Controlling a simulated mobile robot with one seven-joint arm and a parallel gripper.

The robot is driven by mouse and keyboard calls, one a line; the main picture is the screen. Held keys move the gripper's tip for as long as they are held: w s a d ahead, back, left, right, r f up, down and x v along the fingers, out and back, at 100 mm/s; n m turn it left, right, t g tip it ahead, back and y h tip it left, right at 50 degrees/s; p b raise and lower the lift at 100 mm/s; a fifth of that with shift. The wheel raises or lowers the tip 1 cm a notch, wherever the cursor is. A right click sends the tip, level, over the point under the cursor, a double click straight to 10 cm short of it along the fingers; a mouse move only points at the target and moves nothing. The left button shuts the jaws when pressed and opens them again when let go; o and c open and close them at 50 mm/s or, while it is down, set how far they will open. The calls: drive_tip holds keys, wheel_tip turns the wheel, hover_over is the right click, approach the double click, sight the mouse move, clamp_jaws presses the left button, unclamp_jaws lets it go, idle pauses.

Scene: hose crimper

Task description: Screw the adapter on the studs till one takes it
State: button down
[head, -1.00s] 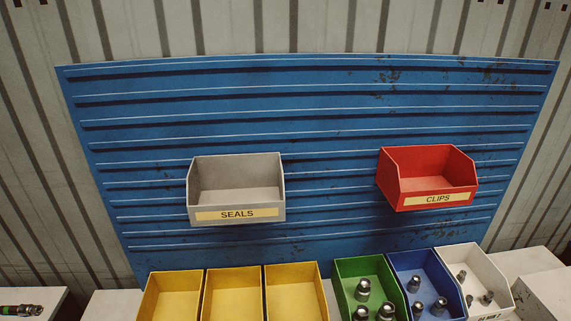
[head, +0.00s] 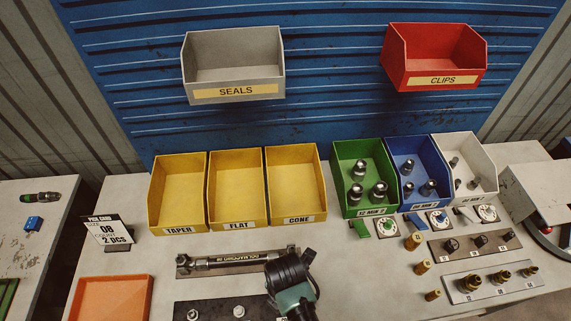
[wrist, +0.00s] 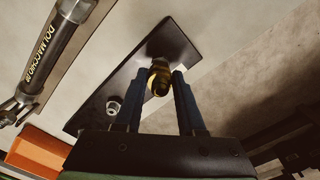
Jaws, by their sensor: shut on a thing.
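The adapter is a small brass-coloured piece (wrist: 160,84) between the tips of my gripper's blue fingers (wrist: 162,85) in the wrist view. My gripper is shut on it. It is over one end of a dark stud plate (wrist: 92,118); I cannot tell whether it touches a stud there. A bare silver stud (wrist: 113,107) stands toward the plate's other end. In the head view the dark plate (head: 215,311) lies at the bottom, with two silver studs (head: 239,311) (head: 192,314) showing. My wrist covers its right end and hides the fingertips and adapter.
A torque wrench (head: 225,261) lies just behind the plate. An orange tray (head: 113,298) is at left. Yellow bins (head: 236,211), green (head: 361,203), blue (head: 419,197) and white bins (head: 464,165) line the back. Brass fittings (head: 423,267) and fitting racks (head: 488,283) are at right.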

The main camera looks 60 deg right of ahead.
drive_tip(key=shift+n, duration=0.7)
drive_tip(key=shift+r+p, duration=1.55)
drive_tip(key=shift+p, duration=0.25)
drive_tip(key=shift+r, duration=0.1)
wheel_tip(320, 180, up, 5)
drive_tip(key=p, duration=0.5)
